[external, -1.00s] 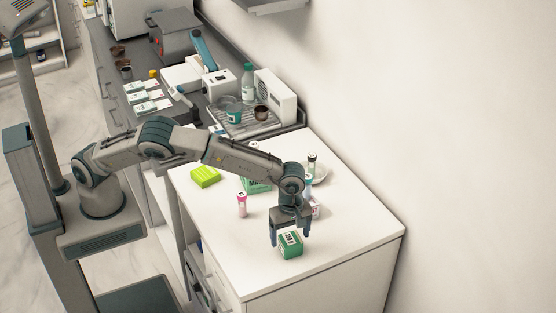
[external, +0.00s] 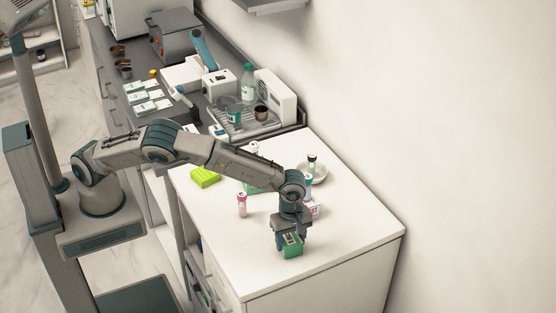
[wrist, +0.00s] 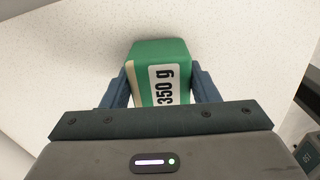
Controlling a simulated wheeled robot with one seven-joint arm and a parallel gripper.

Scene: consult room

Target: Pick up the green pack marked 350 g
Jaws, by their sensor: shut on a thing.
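The green pack (external: 292,250) stands on the white counter near its front corner. In the wrist view the green pack (wrist: 158,52) shows a white label reading "350 g". My gripper (external: 290,243) is over the pack from above, and its fingers are shut on the pack's two sides. In the wrist view my gripper (wrist: 160,88) has one blue finger against each side of the pack. The pack looks to be at counter height; I cannot tell whether it is clear of the surface.
The counter's right part is clear.

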